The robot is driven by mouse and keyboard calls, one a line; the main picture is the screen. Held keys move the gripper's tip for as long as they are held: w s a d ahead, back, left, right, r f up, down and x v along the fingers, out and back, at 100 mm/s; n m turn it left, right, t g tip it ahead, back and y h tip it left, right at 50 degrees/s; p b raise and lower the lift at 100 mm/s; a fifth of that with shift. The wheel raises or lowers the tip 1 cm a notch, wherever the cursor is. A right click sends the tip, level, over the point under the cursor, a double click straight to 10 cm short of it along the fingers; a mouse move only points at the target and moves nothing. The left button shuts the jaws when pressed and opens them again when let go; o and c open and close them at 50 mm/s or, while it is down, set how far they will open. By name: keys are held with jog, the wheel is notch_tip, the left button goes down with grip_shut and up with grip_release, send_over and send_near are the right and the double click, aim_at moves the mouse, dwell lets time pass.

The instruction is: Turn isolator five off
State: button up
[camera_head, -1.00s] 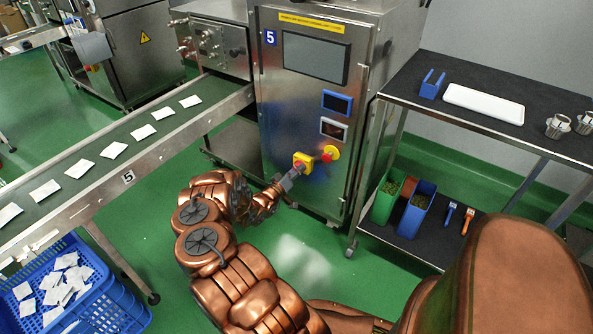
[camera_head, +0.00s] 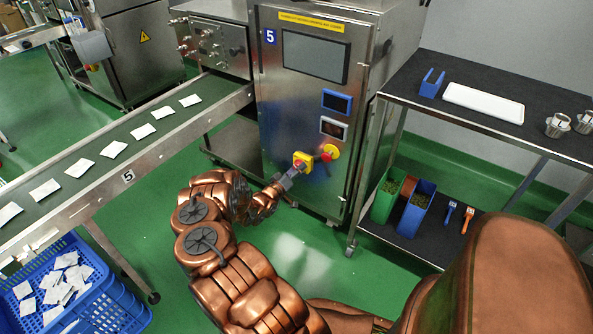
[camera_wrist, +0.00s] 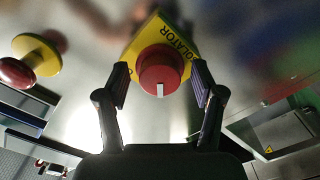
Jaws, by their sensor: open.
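Isolator five is a red rotary knob (camera_wrist: 160,70) on a yellow plate (camera_wrist: 172,32) marked "ISOLATOR", on the front of the steel machine labelled 5 (camera_head: 270,37). In the head view the yellow plate (camera_head: 302,160) is partly behind my gripper (camera_head: 284,184). In the wrist view my gripper (camera_wrist: 161,88) is open, with one finger on each side of the red knob. I cannot tell whether the fingers touch it. A white mark on the knob points towards my palm in the wrist view.
A red emergency-stop button on a yellow base (camera_head: 328,152) sits just right of the isolator, and at upper left in the wrist view (camera_wrist: 35,55). A steel trolley (camera_head: 395,88) stands at right. A conveyor (camera_head: 75,205) with teabags runs at left.

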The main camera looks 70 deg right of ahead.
jog(key=v, duration=1.2)
dwell(0.5)
